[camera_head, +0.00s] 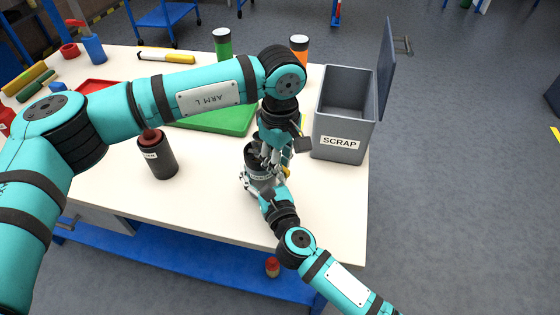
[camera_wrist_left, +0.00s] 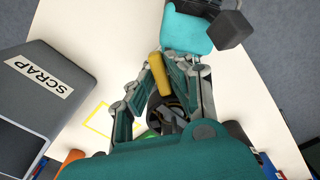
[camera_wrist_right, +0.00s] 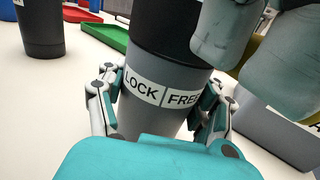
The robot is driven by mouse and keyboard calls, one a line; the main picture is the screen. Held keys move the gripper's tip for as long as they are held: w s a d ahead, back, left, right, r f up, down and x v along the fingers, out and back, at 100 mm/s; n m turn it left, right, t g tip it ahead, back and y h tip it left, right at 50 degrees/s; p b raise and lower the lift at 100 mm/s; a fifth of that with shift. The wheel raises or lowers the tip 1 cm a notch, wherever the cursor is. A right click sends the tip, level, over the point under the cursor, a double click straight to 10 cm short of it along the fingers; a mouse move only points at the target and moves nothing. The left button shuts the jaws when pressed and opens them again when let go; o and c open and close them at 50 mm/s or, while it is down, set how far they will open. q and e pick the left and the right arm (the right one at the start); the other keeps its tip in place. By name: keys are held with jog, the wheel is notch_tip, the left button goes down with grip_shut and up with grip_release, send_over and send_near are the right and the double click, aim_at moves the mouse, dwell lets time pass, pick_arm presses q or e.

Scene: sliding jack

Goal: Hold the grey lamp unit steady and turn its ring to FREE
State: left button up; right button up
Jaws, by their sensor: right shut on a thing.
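The grey lamp unit (camera_head: 257,178) stands near the table's front right, partly hidden by my grippers. The right wrist view shows its grey body with a white LOCK and FREE label (camera_wrist_right: 160,90) and a black upper part (camera_wrist_right: 165,45). My right gripper (camera_wrist_right: 165,118) is shut on the body, one finger on each side. My left gripper (camera_head: 272,158) points down over the unit's top. Its fingers are apart, with a yellow piece (camera_wrist_left: 155,66) between their tips; contact is unclear.
A grey SCRAP bin (camera_head: 342,115) stands right of the unit. A dark canister (camera_head: 158,157) stands to the left. A green tray (camera_head: 225,118), a green can (camera_head: 222,42) and an orange can (camera_head: 299,48) are behind. The table front is mostly clear.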

pick_arm(q)
jog(key=o, duration=0.3)
jog(key=shift+r, duration=0.1)
notch_tip(320, 180, up, 12)
jog(key=shift+f, duration=0.1)
dwell(0.3)
pick_arm(e)
jog(key=o, duration=1.5)
jog(key=shift+o, duration=0.2)
